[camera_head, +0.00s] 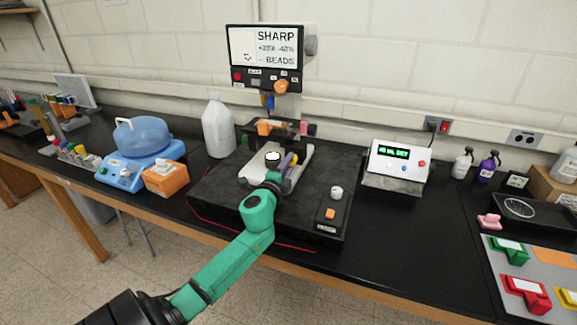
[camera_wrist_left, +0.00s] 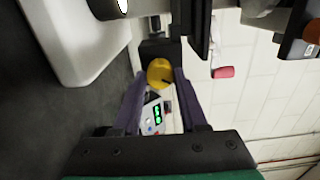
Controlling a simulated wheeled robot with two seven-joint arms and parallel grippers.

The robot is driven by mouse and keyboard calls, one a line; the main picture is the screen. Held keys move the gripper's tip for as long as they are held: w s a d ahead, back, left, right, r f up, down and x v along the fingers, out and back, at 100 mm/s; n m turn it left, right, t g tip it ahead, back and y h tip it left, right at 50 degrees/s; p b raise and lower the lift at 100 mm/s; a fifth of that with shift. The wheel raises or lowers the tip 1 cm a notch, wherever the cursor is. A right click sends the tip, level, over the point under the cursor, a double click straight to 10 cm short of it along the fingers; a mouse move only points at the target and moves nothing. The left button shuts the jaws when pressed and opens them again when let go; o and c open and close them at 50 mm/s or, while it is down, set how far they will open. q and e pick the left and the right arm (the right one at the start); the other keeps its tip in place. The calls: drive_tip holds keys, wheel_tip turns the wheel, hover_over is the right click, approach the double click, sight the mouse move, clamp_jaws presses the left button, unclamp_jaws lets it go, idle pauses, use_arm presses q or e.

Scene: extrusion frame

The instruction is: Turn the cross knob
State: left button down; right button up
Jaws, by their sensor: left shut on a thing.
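A yellow round knob (camera_wrist_left: 160,72) with a dark mark on its face shows in the left wrist view, between the tips of my left gripper (camera_wrist_left: 158,88). It is the likely cross knob, but a cross shape is not clear. In the head view, a small yellow part of the knob (camera_head: 295,159) shows beside the purple finger of my left gripper (camera_head: 290,164), at the right side of the machine's pale bed. The gripper is shut on the knob and hides much of it. My right gripper is not in view.
The machine's dark base (camera_head: 225,190) carries a white knob (camera_head: 337,192) and an orange button (camera_head: 330,213). A display panel (camera_head: 264,50) stands behind.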

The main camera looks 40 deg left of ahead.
use_arm(q)
drive_tip(key=m, duration=0.4)
idle(0.5)
drive_tip(key=shift+f, duration=0.1)
drive_tip(key=shift+c, duration=2.2)
unclamp_jaws()
drive_tip(key=shift+s, duration=0.15)
drive_tip(key=b+v, duration=0.2)
drive_tip(key=v, duration=1.2)
drive_tip(key=shift+b, duration=0.35)
drive_tip(key=shift+s+d, duration=0.15)
